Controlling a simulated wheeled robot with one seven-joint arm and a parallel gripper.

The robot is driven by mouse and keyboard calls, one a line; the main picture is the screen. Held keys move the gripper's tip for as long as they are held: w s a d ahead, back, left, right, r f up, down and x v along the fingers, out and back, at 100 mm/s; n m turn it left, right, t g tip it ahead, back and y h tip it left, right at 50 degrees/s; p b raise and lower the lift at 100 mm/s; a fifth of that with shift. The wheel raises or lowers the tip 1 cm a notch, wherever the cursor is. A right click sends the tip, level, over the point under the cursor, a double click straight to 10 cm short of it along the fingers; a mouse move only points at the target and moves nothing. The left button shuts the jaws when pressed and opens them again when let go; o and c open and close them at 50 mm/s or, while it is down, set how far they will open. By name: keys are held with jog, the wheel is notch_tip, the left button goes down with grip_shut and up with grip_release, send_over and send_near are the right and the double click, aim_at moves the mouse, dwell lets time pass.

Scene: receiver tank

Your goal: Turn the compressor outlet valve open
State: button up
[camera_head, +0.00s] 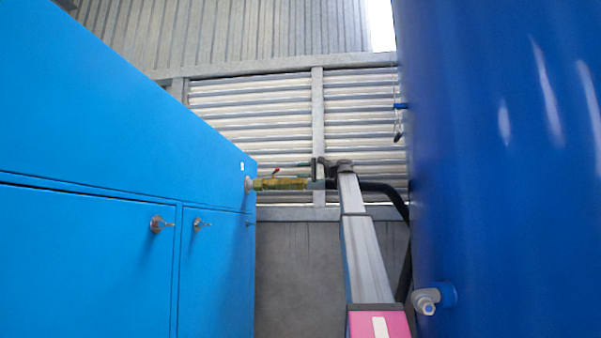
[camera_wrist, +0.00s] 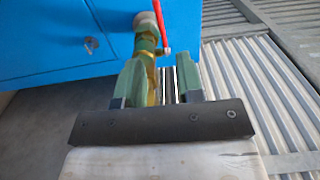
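The compressor outlet valve (camera_head: 280,184) is a yellow-green and brass fitting on a short pipe from the right end of the blue compressor cabinet. Its red lever (camera_head: 277,171) shows small there. In the wrist view the red lever (camera_wrist: 160,28) runs from the top edge down to a pivot beside the pipe. My gripper (camera_wrist: 160,62) has two green fingers set apart, with nothing seen held between them. The fingertips are just short of the lever's lower end, and part of the valve body shows behind the left finger. In the head view my gripper is small and partly hidden beside the valve.
The blue cabinet (camera_head: 90,250) fills the left, with door latches (camera_head: 158,224). A large blue tank (camera_head: 510,170) stands close on the right with a small fitting (camera_head: 426,301). A black hose (camera_head: 388,189) curves right of my arm. A louvred wall (camera_head: 250,110) is behind.

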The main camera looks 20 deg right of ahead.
aim_at(278, 170)
jog(key=shift+a, duration=0.1)
jog(key=s+a+m+t+h, duration=0.5)
jog(key=a+m+t+h, duration=0.1)
jog(key=m+t+h, duration=0.35)
jog(key=shift+n, duration=0.25)
jog(key=x, duration=0.9)
jog(key=shift+w+r, duration=0.1)
jog(key=shift+r, duration=0.05)
grip_shut()
